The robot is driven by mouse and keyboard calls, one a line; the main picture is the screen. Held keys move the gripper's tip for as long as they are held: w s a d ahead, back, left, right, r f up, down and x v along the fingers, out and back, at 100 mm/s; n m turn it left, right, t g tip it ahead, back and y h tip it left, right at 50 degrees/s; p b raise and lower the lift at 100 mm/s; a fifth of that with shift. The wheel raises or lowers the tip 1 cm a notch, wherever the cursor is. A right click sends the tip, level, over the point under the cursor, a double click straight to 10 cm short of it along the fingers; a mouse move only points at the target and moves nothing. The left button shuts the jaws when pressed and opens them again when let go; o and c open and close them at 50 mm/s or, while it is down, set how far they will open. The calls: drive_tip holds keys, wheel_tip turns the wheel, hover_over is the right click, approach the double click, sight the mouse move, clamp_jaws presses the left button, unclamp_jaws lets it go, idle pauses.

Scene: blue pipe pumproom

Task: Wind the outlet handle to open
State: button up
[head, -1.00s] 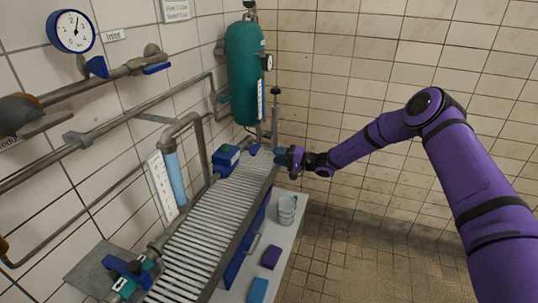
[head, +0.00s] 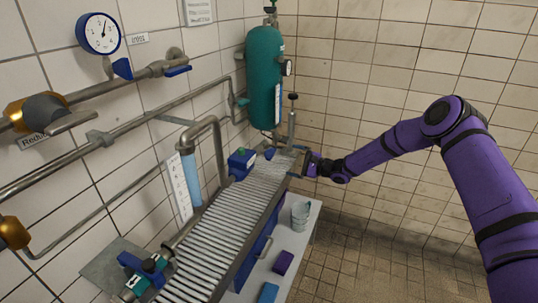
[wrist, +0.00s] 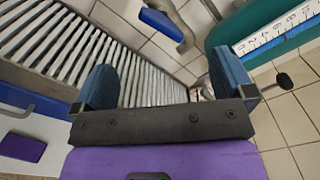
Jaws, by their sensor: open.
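My gripper (head: 304,161) hangs at the far end of the ribbed rack, beside its right edge. In the wrist view its two blue fingers (wrist: 165,82) stand apart with nothing between them. No label reading outlet is legible, so I cannot tell which handle is the outlet one. A blue lever (head: 270,153) sits at the rack's far end, left of my gripper. In the wrist view a blue handle (wrist: 163,24) on a grey fitting lies beyond the fingers, apart from them. A blue valve handle (head: 143,266) sits at the near left, far from my gripper.
The ribbed rack (head: 232,205) fills the middle. A green tank (head: 264,80) and a black-knobbed rod (head: 293,98) stand behind its far end. A bucket (head: 300,214) and a purple block (head: 283,262) rest on the bench. Pipes line the left wall. Floor at right is clear.

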sight(267, 152)
drive_tip(key=w+a+m, duration=0.1)
drive_tip(key=a+m, duration=0.2)
drive_tip(key=w+a+m, duration=0.2)
drive_tip(key=a+m, duration=0.1)
drive_tip(key=a, duration=0.1)
drive_tip(key=w+a+m, duration=0.1)
drive_tip(key=a+m, duration=0.1)
drive_tip(key=a, duration=0.2)
drive_tip(key=shift+w+r+m, duration=0.1)
drive_tip(key=shift+w+m, duration=0.1)
drive_tip(key=shift+m, duration=0.2)
drive_tip(key=c, duration=0.9)
